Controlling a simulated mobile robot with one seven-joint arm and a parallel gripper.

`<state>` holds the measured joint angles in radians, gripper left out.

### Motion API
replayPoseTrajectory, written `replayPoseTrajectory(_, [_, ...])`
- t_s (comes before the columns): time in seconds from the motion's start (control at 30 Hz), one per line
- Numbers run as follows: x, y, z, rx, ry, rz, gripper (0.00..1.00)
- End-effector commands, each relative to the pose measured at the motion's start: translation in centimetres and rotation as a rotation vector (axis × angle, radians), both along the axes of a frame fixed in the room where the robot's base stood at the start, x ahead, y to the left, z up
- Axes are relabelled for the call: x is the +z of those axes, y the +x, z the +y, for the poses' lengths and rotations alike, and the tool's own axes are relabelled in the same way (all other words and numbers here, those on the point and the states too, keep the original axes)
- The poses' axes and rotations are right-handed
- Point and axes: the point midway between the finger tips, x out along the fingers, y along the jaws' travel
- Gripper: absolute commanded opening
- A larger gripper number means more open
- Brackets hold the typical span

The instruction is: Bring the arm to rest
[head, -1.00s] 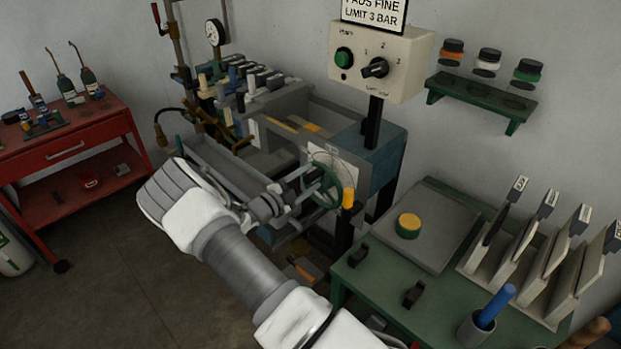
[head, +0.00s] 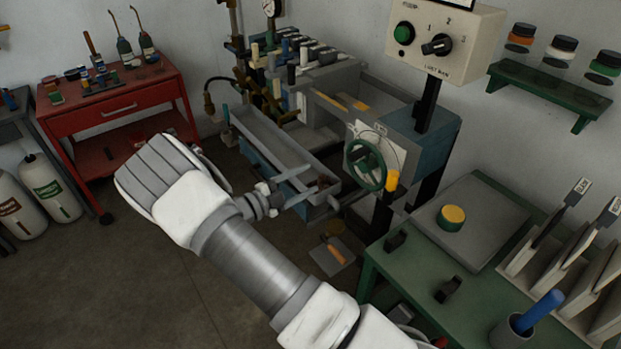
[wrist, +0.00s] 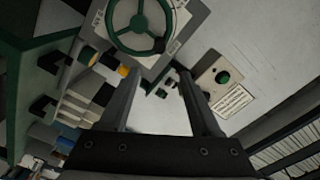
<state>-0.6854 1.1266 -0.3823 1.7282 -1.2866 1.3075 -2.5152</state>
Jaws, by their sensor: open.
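My gripper (head: 303,189) is open at the end of my white and grey arm, left of the green handwheel (head: 381,172) in the head view. A gap shows between the fingertips and the wheel there. The fingers stand in front of the long grey trough in the picture; I cannot tell if they touch it. In the wrist view both dark fingers of the gripper (wrist: 159,72) stand apart with nothing held between them. The handwheel (wrist: 140,43) lies beyond them at the top of that view.
The machine's grey trough (head: 262,143) is close behind the gripper. A green bench (head: 400,275) stands right, with a yellow-topped round piece (head: 452,216) on a grey plate. A control box (head: 448,40) rises above. A red cart (head: 115,110) stands left.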

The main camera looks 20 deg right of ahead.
Motion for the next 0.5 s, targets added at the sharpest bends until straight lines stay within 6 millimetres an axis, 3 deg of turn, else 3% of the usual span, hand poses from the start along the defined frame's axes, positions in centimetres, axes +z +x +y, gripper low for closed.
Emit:
replayPoseTrajectory(0.37, [0.06, 0.0, -0.05, -0.002, 0.002, -0.002, 0.64])
replayPoseTrajectory(0.5, [0.93, -0.57, -0.65, -0.042, 0.063, -0.068, 0.64])
